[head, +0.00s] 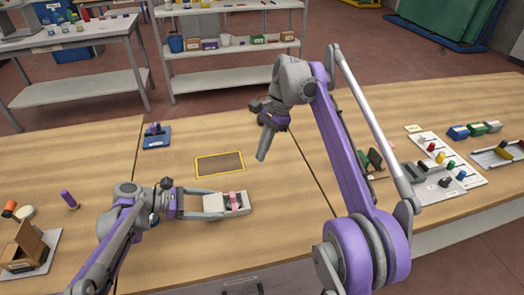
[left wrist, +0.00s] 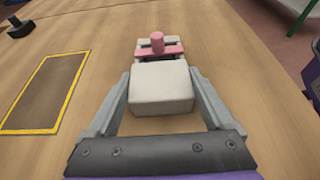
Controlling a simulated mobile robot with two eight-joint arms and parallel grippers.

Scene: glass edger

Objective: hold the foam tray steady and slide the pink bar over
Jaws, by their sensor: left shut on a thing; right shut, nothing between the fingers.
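The pale foam tray (head: 212,203) lies on the wooden table, below the yellow-edged rectangle in the head view. My left gripper (head: 222,204) is shut on it, one finger along each side; in the left wrist view the tray (left wrist: 160,90) fills the space between the fingers. The pink bar (head: 234,198) lies across the tray's far part, beyond the fingertips. In the left wrist view the bar (left wrist: 158,48) shows a round upright knob. My right gripper (head: 262,146) is shut and empty, pointing down, up and to the right of the tray and apart from it.
The yellow-edged dark rectangle (head: 219,164) is empty. A blue holder (head: 156,136) stands behind it, and a purple cylinder (head: 69,200) and an open cardboard box (head: 25,245) are at left. Trays with coloured parts (head: 440,165) are at right.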

